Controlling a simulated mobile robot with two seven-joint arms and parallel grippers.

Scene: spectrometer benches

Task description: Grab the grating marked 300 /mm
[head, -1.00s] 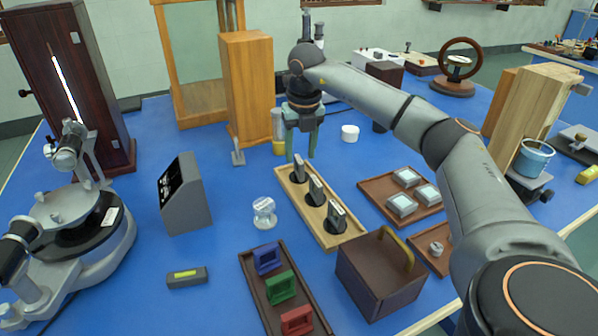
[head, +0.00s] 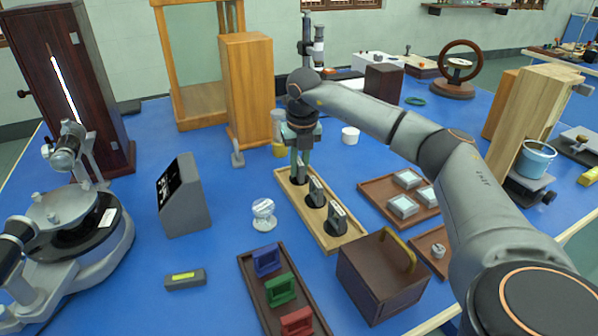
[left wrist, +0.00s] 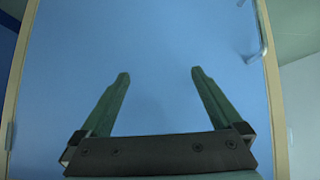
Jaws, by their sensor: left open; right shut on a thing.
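A tray of coloured holders (head: 254,297) and a brown box with a yellow handle (head: 372,280) stand nearby. A brown tray of pale square pieces (head: 380,190) lies right of the rack. A tall wooden block (head: 246,95) and a small jar (head: 278,128) stand behind.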

